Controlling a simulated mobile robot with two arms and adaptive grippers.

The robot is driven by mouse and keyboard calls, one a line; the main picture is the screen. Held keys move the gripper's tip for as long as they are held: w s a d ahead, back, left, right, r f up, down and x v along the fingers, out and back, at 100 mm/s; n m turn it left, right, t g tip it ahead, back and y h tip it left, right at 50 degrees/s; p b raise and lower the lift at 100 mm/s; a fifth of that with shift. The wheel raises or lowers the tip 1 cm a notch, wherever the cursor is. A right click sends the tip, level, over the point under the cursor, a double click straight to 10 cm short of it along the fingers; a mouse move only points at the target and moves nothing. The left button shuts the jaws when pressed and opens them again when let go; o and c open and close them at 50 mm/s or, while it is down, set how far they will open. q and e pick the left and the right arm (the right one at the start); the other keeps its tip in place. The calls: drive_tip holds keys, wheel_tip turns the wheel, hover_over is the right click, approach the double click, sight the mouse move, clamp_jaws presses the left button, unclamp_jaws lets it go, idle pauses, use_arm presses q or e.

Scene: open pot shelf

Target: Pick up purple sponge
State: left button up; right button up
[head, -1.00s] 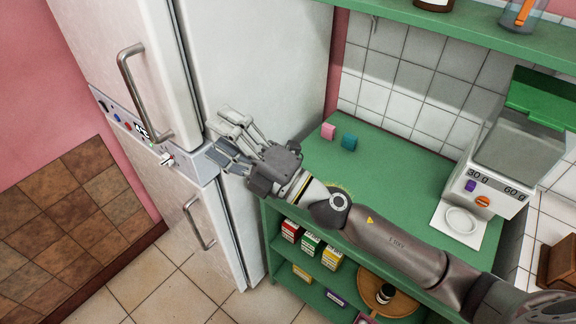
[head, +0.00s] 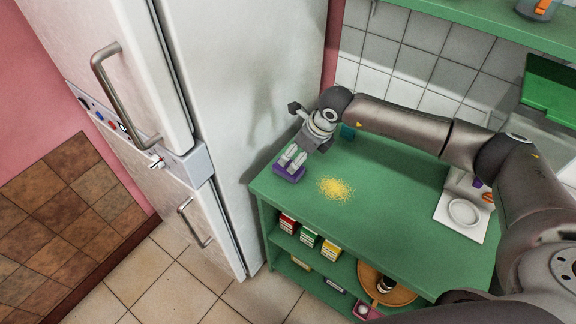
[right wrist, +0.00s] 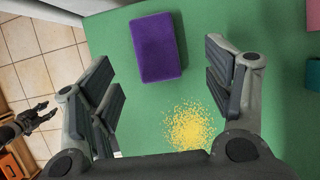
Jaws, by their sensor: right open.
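The purple sponge (head: 287,173) lies on the green counter top near its front left corner. In the right wrist view the sponge (right wrist: 158,48) shows whole, a flat block slightly tilted. My right gripper (head: 292,158) points down just above the sponge. In the right wrist view my right gripper (right wrist: 177,88) is open, one finger on each side, with the sponge between and a little ahead of them. I cannot tell its exact height above the sponge. Another dark gripper, apparently my left (right wrist: 38,115), shows small at the left edge over the floor.
Yellow crumbs (head: 336,188) lie right of the sponge. A teal block (head: 348,131) stands behind my arm; a pink block (right wrist: 313,20) shows in the wrist view. The fridge (head: 240,90) is close on the left. A scale (head: 468,188) stands right; small boxes (head: 309,237) fill the shelf below.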

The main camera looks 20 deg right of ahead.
sight(277, 169)
drive_tip(key=shift+x, duration=0.85)
drive_tip(key=shift+a+f+p, duration=0.15)
drive_tip(key=shift+f+p, duration=0.05)
drive_tip(key=shift+p, duration=0.2)
drive_tip(key=x, duration=0.1)
drive_tip(key=p+x, duration=0.1)
drive_tip(key=x, duration=0.1)
drive_tip(key=shift+s+a+f+p, duration=0.15)
drive_tip(key=shift+a+f+p, duration=0.05)
drive_tip(key=shift+f+p, duration=0.1)
drive_tip(key=shift+w+a+f, duration=0.15)
drive_tip(key=shift+w+f, duration=0.1)
drive_tip(key=shift+f, duration=0.3)
drive_tip(key=c, duration=0.9)
